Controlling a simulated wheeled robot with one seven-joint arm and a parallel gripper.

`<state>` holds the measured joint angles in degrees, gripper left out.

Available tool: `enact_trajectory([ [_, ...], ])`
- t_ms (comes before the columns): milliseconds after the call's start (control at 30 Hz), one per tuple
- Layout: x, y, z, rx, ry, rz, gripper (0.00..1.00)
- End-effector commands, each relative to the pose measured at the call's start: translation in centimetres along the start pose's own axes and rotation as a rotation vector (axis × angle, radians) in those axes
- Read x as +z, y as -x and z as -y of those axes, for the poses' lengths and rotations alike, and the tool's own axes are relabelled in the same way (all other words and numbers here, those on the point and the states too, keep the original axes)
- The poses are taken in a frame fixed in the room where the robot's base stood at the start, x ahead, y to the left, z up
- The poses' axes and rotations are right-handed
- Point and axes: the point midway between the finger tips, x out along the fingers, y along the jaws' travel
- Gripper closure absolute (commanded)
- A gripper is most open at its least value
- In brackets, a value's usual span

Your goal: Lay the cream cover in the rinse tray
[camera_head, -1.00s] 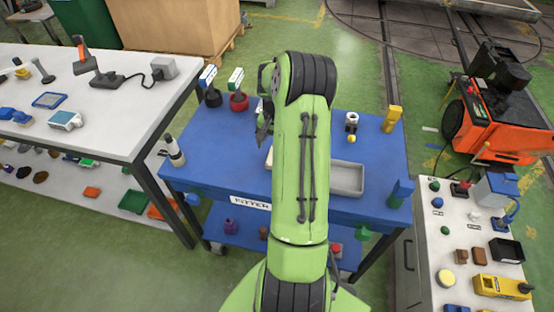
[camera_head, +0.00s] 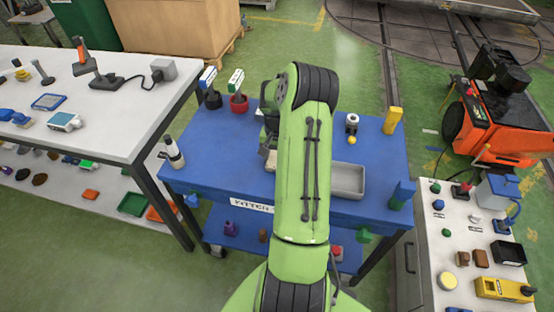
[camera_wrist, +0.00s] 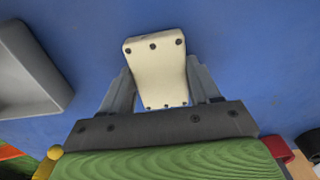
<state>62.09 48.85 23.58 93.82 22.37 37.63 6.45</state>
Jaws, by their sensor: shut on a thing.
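The cream cover (camera_wrist: 156,65), a pale plate with several dark screw holes, sits between my gripper's fingers in the wrist view. My gripper (camera_wrist: 160,82) is shut on it, one finger along each side. In the head view my green arm hides most of the gripper and cover. I cannot tell whether the cover touches the blue table. The grey rinse tray (camera_head: 349,181) is on the blue table to the right of my arm, partly hidden by it. It also shows at the left edge of the wrist view (camera_wrist: 58,92). The visible part of its inside is empty.
A white bench (camera_head: 120,130) stands left, and an orange machine (camera_head: 490,125) stands right.

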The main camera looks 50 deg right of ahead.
Motion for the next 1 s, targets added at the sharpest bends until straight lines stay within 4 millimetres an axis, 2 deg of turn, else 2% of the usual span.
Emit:
enact_trajectory([
  [33,0.0,0.1,0.0,-0.001,0.000,-0.001,0.81],
  [67,0.0,0.1,0.0,-0.001,0.000,-0.001,0.87],
  [267,-0.1,0.5,0.0,-0.001,0.000,-0.002,0.88],
  [367,-0.1,2.5,0.1,-0.002,0.001,-0.006,0.88],
  [600,-0.1,8.4,0.1,-0.001,0.001,-0.005,0.88],
  [700,-0.1,9.7,0.0,-0.001,0.000,-0.003,0.88],
  [1000,0.0,10.1,0.0,-0.001,0.000,-0.001,0.88],
])
